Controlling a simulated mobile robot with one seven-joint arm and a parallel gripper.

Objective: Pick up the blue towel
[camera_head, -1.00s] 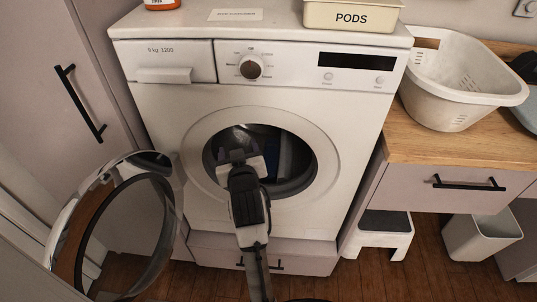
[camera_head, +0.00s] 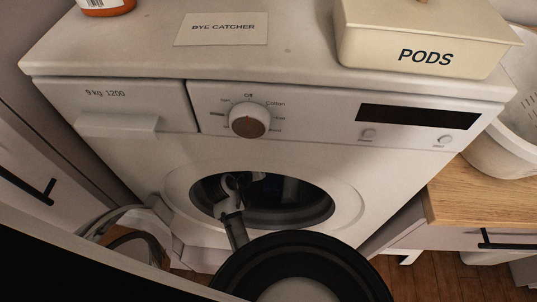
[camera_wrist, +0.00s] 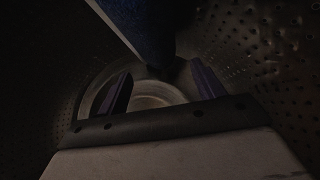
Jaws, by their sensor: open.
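The washing machine (camera_head: 150,150) stands with its round door open, and my arm reaches in through the opening. My gripper shows in the wrist view (camera_wrist: 162,88), inside the perforated metal drum (camera_wrist: 265,50). Its two dark fingers are apart, with nothing visible between them. A dark blue cloth, seemingly the blue towel (camera_wrist: 148,25), hangs into the top of the wrist view, above and beyond the fingers. A pale edge runs along its left side. In the head view the drum is dim, with only a faint dark blue patch right of my wrist, and the fingertips are hard to make out.
On the machine top are a cream PODS box (camera_head: 425,45), a DYE CATCHER card (camera_head: 222,29) and an orange-and-white container (camera_head: 105,6). A white basket (camera_head: 500,110) rests on the wooden counter (camera_head: 460,200) at right.

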